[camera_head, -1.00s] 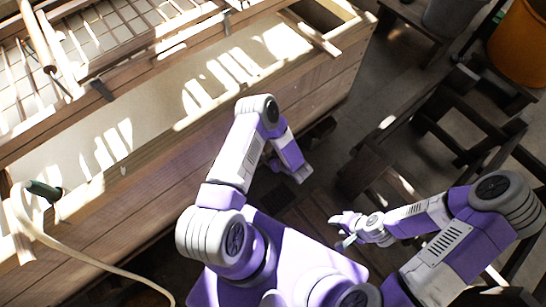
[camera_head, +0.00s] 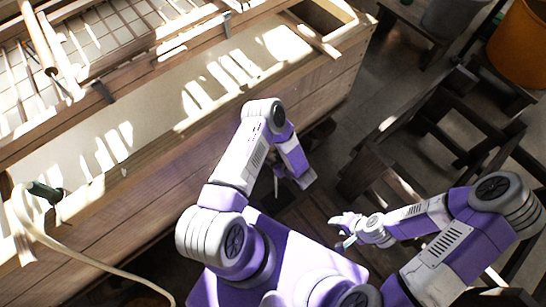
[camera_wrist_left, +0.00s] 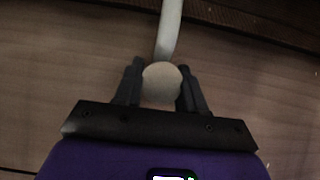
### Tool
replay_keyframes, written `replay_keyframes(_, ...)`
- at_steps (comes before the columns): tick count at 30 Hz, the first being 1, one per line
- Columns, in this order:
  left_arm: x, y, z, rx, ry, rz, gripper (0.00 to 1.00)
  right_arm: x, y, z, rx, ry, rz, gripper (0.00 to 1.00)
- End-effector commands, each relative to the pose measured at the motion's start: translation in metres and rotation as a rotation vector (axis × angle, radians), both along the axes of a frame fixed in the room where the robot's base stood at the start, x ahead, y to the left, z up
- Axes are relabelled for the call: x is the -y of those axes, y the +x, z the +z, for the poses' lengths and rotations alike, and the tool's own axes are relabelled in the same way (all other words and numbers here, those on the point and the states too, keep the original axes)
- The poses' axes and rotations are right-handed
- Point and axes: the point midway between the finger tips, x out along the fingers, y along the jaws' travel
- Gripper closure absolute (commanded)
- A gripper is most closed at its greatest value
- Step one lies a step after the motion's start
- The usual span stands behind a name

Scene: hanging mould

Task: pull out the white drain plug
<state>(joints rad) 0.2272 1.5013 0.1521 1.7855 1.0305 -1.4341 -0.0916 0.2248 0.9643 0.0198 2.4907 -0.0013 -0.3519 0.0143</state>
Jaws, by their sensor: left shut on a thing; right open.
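The white drain plug (camera_wrist_left: 161,84) shows in the left wrist view as a pale round end between the two dark fingers. My left gripper (camera_wrist_left: 160,90) is shut on it. A pale rod (camera_wrist_left: 170,28) runs from behind the round end to the top edge; I cannot tell whether it is part of the plug. In the head view my left gripper (camera_head: 287,182) hangs beside the front wall of the wooden vat (camera_head: 172,190), with a thin pale piece beside it. The outlet hole is hidden. My right gripper (camera_head: 340,231) is open and empty, away from the vat.
A pale hose (camera_head: 85,258) hangs over the vat's near rim from a green-ended piece (camera_head: 45,191). Dark wooden frames (camera_head: 440,115) stand to the right. An orange bucket (camera_head: 520,45) is at the upper right.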

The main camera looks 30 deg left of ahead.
Motion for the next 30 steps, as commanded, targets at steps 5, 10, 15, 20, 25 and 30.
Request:
replay_keyframes(5, 0.020, -0.008, 0.000, -0.004, -0.004, -0.004, 0.91, 0.000, 0.000, 0.003, 0.000, 0.000, 0.000, 0.52)
replay_keyframes(10, 0.023, -0.010, -0.001, -0.004, -0.007, -0.003, 0.91, 0.000, 0.000, 0.003, 0.000, 0.000, 0.000, 0.52)
replay_keyframes(15, 0.024, -0.010, -0.002, -0.005, -0.008, -0.004, 0.47, 0.000, 0.000, 0.003, 0.000, 0.000, 0.000, 0.52)
replay_keyframes(20, 0.022, -0.009, -0.001, -0.003, -0.005, -0.002, 0.31, 0.000, 0.000, 0.003, 0.000, 0.000, 0.000, 0.52)
replay_keyframes(25, 0.021, -0.009, -0.001, -0.002, -0.003, -0.002, 0.31, 0.000, 0.000, 0.003, 0.000, 0.000, 0.000, 0.52)
replay_keyframes(30, 0.028, -0.011, 0.007, -0.002, -0.004, -0.003, 0.31, 0.000, 0.000, 0.008, 0.000, 0.000, 0.000, 0.52)
